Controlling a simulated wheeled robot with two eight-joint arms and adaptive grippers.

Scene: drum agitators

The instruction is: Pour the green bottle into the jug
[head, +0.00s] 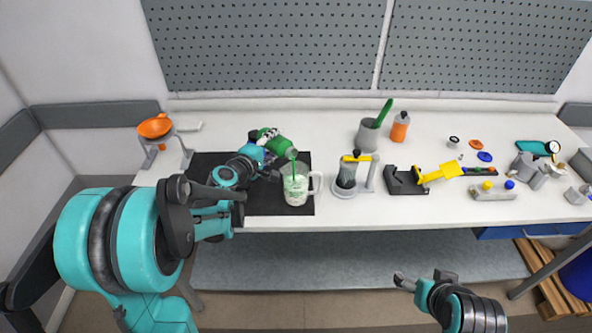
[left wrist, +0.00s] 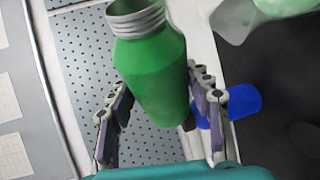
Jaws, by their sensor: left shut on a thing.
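The green bottle (head: 275,143) is tilted, its mouth to the right and down, above the clear jug (head: 297,185). A thin green streak runs from the mouth into the jug, and green shows inside the jug. The jug stands on the right part of a black mat (head: 262,203), its handle to the right. My left gripper (head: 266,161) is shut on the bottle. In the left wrist view the bottle (left wrist: 152,78) sits between the fingers, and part of the jug (left wrist: 262,18) shows at top right. My right gripper (head: 424,281) is empty, fingers apart, below the table front.
A blue object (left wrist: 242,102) shows beyond a finger in the left wrist view. A plunger pot (head: 347,178) stands right of the jug. Behind are a grey cup (head: 368,136) and an orange bottle (head: 400,127). An orange bowl on a stand (head: 155,127) is at left.

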